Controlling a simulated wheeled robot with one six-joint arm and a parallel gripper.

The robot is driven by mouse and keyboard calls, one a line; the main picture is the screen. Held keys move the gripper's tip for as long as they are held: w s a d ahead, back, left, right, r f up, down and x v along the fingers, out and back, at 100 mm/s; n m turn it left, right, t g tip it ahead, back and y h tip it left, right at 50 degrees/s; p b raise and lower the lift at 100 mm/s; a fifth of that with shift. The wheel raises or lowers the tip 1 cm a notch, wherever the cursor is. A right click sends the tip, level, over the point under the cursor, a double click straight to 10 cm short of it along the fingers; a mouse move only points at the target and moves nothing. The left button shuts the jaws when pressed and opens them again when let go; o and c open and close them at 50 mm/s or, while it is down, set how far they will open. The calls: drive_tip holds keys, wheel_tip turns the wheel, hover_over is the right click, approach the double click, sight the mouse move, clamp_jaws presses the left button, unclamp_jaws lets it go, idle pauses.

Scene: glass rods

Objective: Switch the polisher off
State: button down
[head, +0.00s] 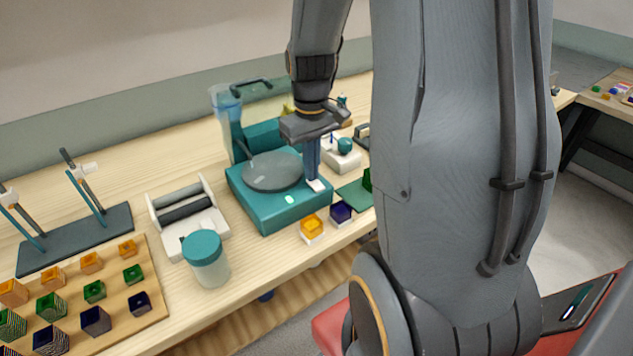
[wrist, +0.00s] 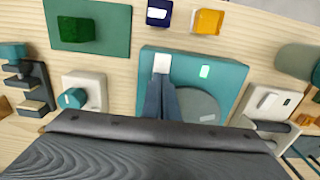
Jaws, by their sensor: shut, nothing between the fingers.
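The polisher (head: 262,208) is a teal box with a round grey disc (head: 273,171) on top, standing on the wooden table. In the wrist view the polisher (wrist: 225,72) lies below my gripper. A white switch (head: 316,185) sits at its front right corner; the switch also shows in the wrist view (wrist: 161,64). A small pale green lit patch (wrist: 205,71) is beside it. My gripper (head: 313,178) points down with its fingers together and empty, the tips at the switch. I cannot tell whether they touch it.
An orange block (head: 312,226) and a dark blue block (head: 341,211) stand at the polisher's front edge. A teal-lidded jar (head: 206,262) and a white roller device (head: 188,222) are to the left. A green mat (wrist: 112,30) lies to the right.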

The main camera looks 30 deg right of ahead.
drive_tip(key=shift+f, duration=0.15)
wheel_tip(320, 180, up, 7)
drive_tip(key=p, duration=0.6)
idle(0.4)
idle(0.4)
